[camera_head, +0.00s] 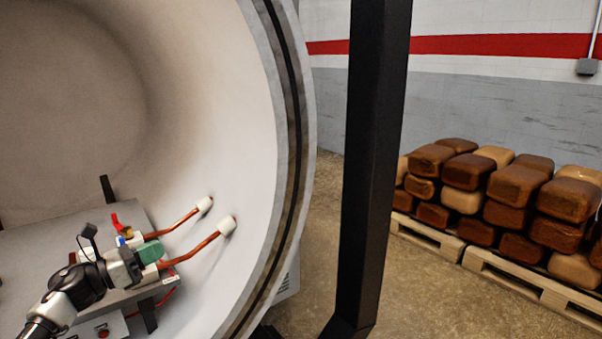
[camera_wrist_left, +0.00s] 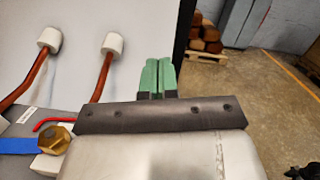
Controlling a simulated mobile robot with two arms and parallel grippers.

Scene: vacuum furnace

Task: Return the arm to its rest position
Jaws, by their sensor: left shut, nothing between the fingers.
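My left arm (camera_head: 78,286) comes in from the lower left in the head view. My left gripper (camera_head: 151,251) has green fingers and is over the grey platform (camera_head: 60,240) inside the furnace (camera_head: 215,130). In the left wrist view the green fingertips (camera_wrist_left: 157,76) are together with nothing between them. Beside the gripper, copper pipes (camera_head: 185,247) run to white fittings (camera_head: 227,225) on the furnace wall. They also show at left in the left wrist view (camera_wrist_left: 103,75). My right gripper is not in view.
The round furnace rim (camera_head: 300,150) and a black post (camera_head: 371,150) stand to the right of the arm. Brown and tan bundles (camera_head: 515,194) lie stacked on wooden pallets (camera_head: 500,272) by the wall. A brass nut (camera_wrist_left: 57,139) and a blue part (camera_wrist_left: 18,145) sit close to the left wrist. Concrete floor is clear between post and pallets.

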